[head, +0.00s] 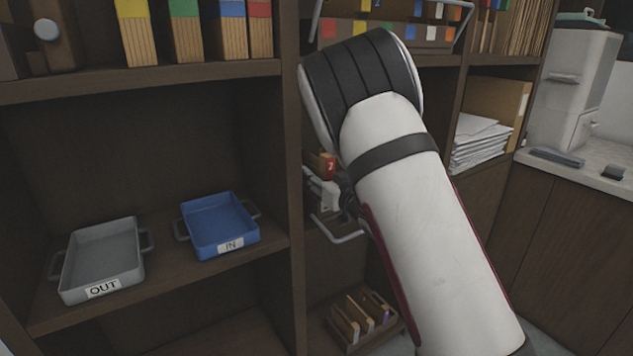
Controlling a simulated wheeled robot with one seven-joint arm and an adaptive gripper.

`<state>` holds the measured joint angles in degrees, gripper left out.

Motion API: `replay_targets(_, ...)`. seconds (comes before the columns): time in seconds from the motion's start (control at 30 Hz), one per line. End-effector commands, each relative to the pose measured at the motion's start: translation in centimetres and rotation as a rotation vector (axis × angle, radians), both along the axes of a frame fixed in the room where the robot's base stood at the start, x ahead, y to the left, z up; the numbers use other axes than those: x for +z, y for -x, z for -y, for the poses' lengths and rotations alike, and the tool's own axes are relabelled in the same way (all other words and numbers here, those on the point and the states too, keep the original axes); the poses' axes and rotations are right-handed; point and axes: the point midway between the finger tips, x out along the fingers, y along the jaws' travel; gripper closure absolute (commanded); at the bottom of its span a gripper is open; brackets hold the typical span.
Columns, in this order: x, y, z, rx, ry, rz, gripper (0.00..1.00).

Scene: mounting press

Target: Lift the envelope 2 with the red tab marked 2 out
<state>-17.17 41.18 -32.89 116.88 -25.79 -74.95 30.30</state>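The envelope 2 shows as a small brown edge with a red tab (328,167) bearing a white mark that looks like a 2. It is in the shelf bay just left of my arm, and most of it is hidden behind the arm. What looks like part of my gripper (324,191), white and dark grey, shows right below the tab, close to it. The fingertips are hidden by my forearm, so I cannot see whether they are open, or whether they touch the envelope.
A metal wire handle (338,232) sticks out below the tab. A wooden box (350,345) with upright dividers stands lower down. A grey OUT tray (103,262) and a blue IN tray (219,226) stand on the left shelf. A dark upright post (297,200) separates the bays.

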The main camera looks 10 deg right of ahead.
Motion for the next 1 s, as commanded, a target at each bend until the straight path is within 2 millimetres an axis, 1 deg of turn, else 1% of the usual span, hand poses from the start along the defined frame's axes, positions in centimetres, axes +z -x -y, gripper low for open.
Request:
replay_targets(0.03, 0.0, 0.0, 0.0, 0.0, 0.0, 0.0, 0.67)
replay_targets(0.07, 0.0, 0.0, 0.0, 0.0, 0.0, 0.0, 0.73)
replay_targets(0.1, 0.0, 0.0, 0.0, 0.0, 0.0, 0.0, 0.83)
replay_targets(0.17, 0.0, 0.0, 0.0, 0.0, 0.0, 0.0, 0.96)
replay_targets(0.2, 0.0, 0.0, 0.0, 0.0, 0.0, 0.0, 1.0)
replay_targets(0.53, 0.1, 0.0, 0.0, 0.0, 0.0, 0.001, 1.0)
replay_targets(0.63, 0.7, 0.0, 0.0, 0.0, -0.001, 0.004, 1.0)
replay_targets(0.77, 2.7, 0.1, 0.1, 0.0, -0.002, 0.006, 1.0)
replay_targets(1.0, 7.4, 0.1, 0.0, 0.001, -0.003, 0.006, 1.0)
